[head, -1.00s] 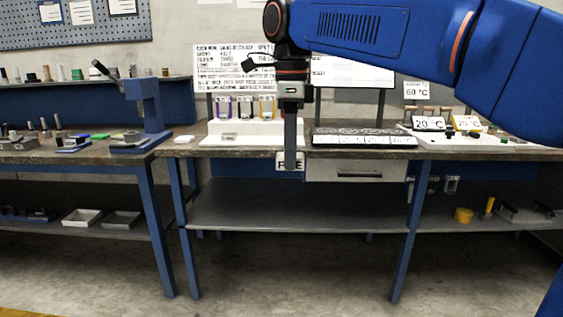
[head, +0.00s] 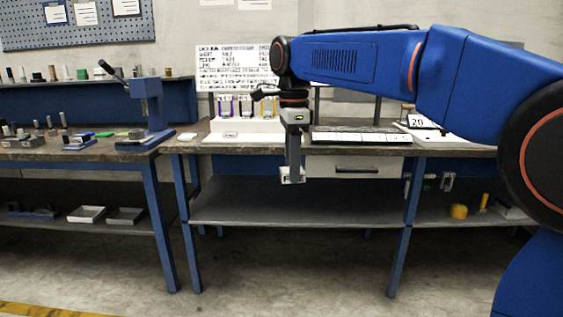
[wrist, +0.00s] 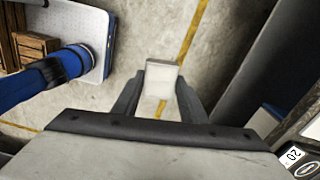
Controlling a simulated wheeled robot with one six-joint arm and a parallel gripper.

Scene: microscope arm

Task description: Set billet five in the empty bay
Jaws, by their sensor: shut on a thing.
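My gripper (head: 293,170) points down in front of the middle bench, with its fingertips below the bench-top edge in the picture. It is shut on a pale block, probably billet five (head: 287,176). In the wrist view the block (wrist: 161,78) sits between the two dark fingers of my gripper (wrist: 160,92), over the floor. Any marking on it cannot be read now. A dark rack with white label plates (head: 360,137) lies on the bench top, right of my gripper. I cannot tell which bay is empty; my arm hides part of the bench behind.
A white stand with coloured pieces (head: 250,130) is left of my gripper on the bench top (head: 450,149). A blue press (head: 148,108) stands on the left bench. A drawer (head: 357,170) hangs under the middle bench. The floor in front is clear.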

